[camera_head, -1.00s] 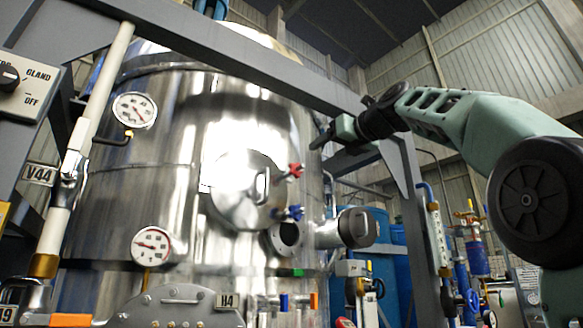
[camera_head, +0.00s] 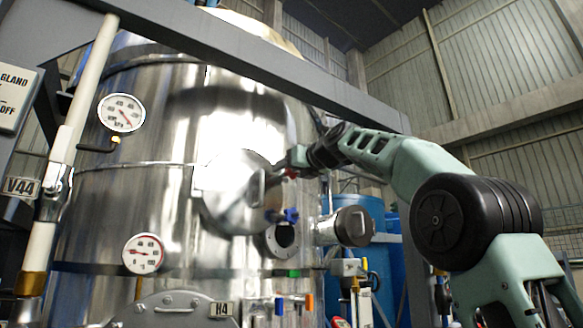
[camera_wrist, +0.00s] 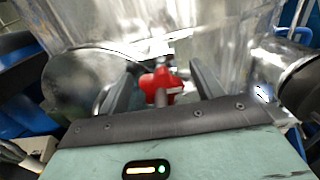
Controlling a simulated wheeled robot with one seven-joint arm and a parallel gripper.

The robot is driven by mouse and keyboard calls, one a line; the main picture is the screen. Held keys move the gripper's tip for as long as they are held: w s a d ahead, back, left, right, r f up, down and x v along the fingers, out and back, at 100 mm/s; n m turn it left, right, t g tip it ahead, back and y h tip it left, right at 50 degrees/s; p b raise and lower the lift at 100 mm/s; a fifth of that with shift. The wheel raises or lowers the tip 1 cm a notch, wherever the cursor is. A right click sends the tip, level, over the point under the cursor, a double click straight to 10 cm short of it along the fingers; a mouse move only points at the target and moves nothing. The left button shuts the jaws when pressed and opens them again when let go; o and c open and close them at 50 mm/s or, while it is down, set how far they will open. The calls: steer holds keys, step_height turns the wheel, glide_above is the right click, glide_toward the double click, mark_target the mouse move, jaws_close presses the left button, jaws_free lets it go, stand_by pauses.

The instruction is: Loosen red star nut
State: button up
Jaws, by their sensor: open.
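The red star nut (camera_wrist: 161,84) shows in the wrist view between the two fingers of my gripper (camera_wrist: 160,78), which are apart on either side of it. I cannot tell whether the fingers touch it. In the head view my gripper (camera_head: 284,165) is at the right edge of the round hatch cover (camera_head: 235,192) on the steel tank, and the red nut (camera_head: 290,174) is mostly hidden behind it. The blue star nut (camera_head: 290,214) sits lower on the same edge of the cover, clear of my gripper.
Below the cover is an open round port (camera_head: 283,240), with a capped side pipe (camera_head: 352,227) to its right. A grey beam (camera_head: 255,70) crosses above my arm. Two gauges (camera_head: 122,113) (camera_head: 143,254) are on the tank's left side.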

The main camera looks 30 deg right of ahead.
steer(key=c, duration=1)
